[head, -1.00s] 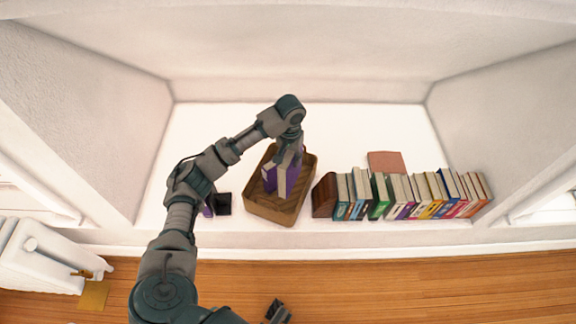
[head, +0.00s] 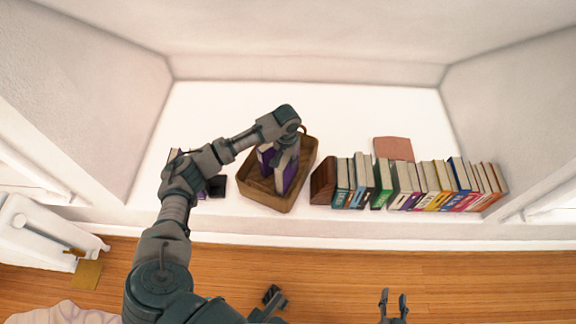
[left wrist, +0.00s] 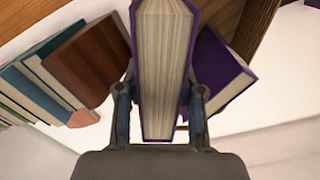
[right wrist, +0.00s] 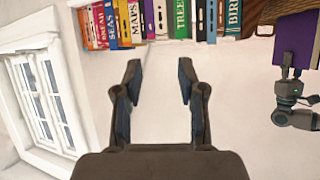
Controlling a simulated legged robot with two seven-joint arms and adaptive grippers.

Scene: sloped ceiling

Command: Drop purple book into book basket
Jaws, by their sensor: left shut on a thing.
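My left gripper (head: 288,148) is shut on a purple book (head: 289,172) over the book basket (head: 262,196). In the left wrist view the held book (left wrist: 165,70) is between the fingers (left wrist: 160,105), pale pages facing the camera. Its lower end appears within the basket rim in the head view; I cannot tell whether it touches the bottom. Another purple book (head: 266,158) leans in the basket beside it and also shows in the left wrist view (left wrist: 228,75). My right gripper (head: 394,300) is open and empty, low at the front, as the right wrist view (right wrist: 158,68) confirms.
A row of upright books (head: 410,182) with a brown end piece (head: 323,182) stands right of the basket. A reddish flat item (head: 393,148) lies behind the row. A small black object (head: 217,186) is left of the basket.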

